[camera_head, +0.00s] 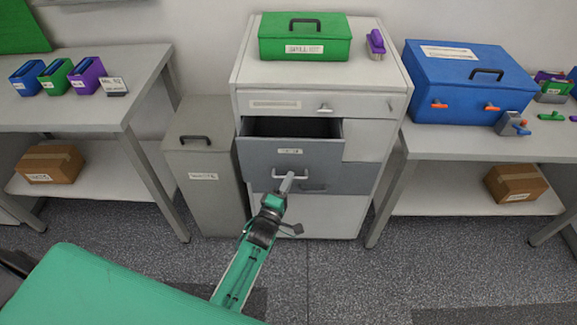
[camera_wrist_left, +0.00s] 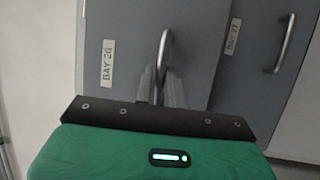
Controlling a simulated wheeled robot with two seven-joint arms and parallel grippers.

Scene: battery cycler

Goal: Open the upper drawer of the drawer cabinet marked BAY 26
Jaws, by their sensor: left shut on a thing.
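The drawer cabinet (camera_head: 303,216) stands in the middle of the head view. Its upper grey drawer (camera_head: 255,158) is pulled partly out, and its dark inside shows from above. In the left wrist view the drawer front carries a label (camera_wrist_left: 107,63) reading BAY 26. My left gripper (camera_head: 287,184) is in front of this drawer, shut on its bar handle (camera_wrist_left: 163,50). The fingers hide part of the handle. The lower grey drawer (camera_head: 340,183) is closed; its handle (camera_wrist_left: 286,45) is free. My right gripper is in neither view.
A green case (camera_head: 305,45) and a purple-handled item (camera_head: 375,42) sit on the cabinet top. A grey lidded bin (camera_head: 203,190) stands close at the left. Tables with blue, green and purple boxes flank the cabinet. The floor in front is clear.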

